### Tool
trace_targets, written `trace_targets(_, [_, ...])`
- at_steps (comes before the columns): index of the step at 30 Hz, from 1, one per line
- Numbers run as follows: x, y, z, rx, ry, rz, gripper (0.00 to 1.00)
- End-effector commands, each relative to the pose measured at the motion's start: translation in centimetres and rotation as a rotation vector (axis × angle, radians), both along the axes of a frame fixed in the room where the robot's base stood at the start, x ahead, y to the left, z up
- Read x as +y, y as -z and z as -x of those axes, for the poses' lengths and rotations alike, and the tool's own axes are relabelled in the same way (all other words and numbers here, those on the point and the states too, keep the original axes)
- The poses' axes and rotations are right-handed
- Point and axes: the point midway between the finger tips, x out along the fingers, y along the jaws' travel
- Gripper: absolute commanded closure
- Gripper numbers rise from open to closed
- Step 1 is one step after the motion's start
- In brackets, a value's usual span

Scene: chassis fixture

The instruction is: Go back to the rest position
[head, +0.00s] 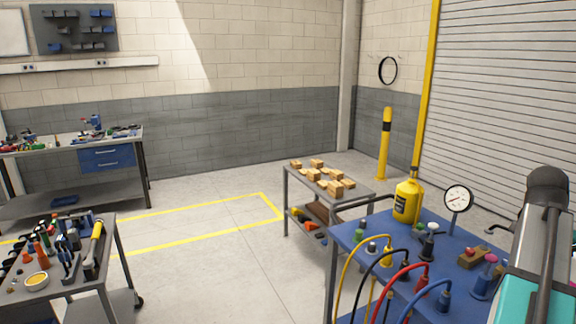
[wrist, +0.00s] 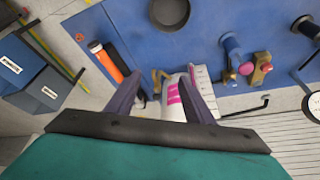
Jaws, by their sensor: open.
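My gripper (wrist: 163,78) shows in the wrist view with its two dark fingers spread apart. A white object with magenta marks (wrist: 176,100) lies in line with the gap between them. The picture does not show whether it touches either finger. In the head view my teal and grey arm stands at the right edge, and the gripper itself cannot be made out there. The blue-topped table (head: 388,242) is beside the arm, and its blue top (wrist: 225,18) fills the upper part of the wrist view.
On the blue table stand a yellow bottle (head: 408,200), a round gauge (head: 458,199), looped cables (head: 405,268) and small knobbed fixtures (head: 487,275). A cart with wooden blocks (head: 330,197) is behind it. A tool cart (head: 100,295) is at left. Open floor (head: 215,285) lies between.

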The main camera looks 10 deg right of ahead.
Motion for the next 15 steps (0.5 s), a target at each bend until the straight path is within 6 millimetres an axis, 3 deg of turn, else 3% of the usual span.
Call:
trace_targets(8, [2.1, 1.6, -2.7, 0.011, -0.051, -0.012, 0.52])
trace_targets(15, [3.9, 4.9, -5.2, 0.040, -0.097, -0.042, 0.52])
